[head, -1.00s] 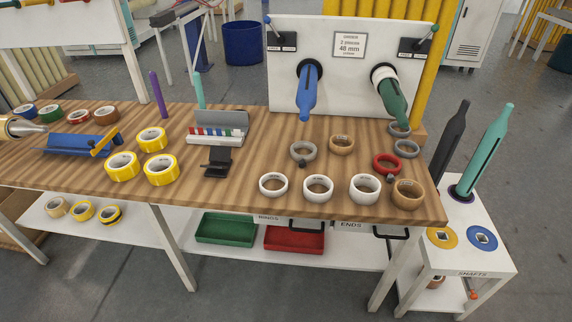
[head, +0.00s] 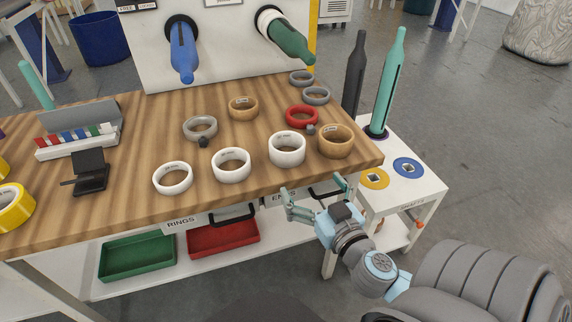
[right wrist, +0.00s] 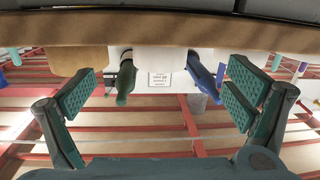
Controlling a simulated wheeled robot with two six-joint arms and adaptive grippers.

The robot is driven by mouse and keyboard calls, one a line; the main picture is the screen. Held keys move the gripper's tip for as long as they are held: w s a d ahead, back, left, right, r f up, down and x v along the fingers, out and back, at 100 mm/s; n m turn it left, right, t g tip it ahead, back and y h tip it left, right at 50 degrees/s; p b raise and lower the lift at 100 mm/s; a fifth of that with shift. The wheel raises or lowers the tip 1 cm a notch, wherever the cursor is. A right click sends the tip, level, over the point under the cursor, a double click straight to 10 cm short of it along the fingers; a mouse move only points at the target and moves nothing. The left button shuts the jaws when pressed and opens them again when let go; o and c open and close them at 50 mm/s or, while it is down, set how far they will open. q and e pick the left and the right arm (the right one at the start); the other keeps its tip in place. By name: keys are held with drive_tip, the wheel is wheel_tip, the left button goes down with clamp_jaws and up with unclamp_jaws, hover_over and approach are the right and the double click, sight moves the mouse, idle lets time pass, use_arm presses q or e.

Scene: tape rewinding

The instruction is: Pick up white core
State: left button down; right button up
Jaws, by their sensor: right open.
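Three white cores stand in a row near the table's front edge in the head view: a thin left one (head: 172,178), a wider middle one (head: 231,164) and a tall right one (head: 287,149). A tan core (head: 336,141) stands to the right of the tall one. My right gripper (head: 316,190) is open and empty, in front of the table's front edge and below the tall white and tan cores. In the right wrist view its spread fingers (right wrist: 162,92) have nothing between them. My left gripper is not in view.
A red ring (head: 302,116), grey rings (head: 200,128) and another tan ring (head: 243,107) lie behind the white cores. Blue (head: 183,54) and green (head: 287,42) shafts stick out from the white panel. Drawer handles (head: 232,212) are under the table edge.

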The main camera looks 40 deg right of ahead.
sight(281, 134)
drive_tip(key=shift+t, duration=0.4)
drive_tip(key=x, duration=0.4)
drive_tip(key=r+x, duration=0.1)
drive_tip(key=x, duration=0.4)
drive_tip(key=r+x, duration=0.1)
drive_tip(key=x, duration=0.4)
drive_tip(key=shift+r+b, duration=0.25)
drive_tip(key=shift+b, duration=0.1)
drive_tip(key=c, duration=1.3)
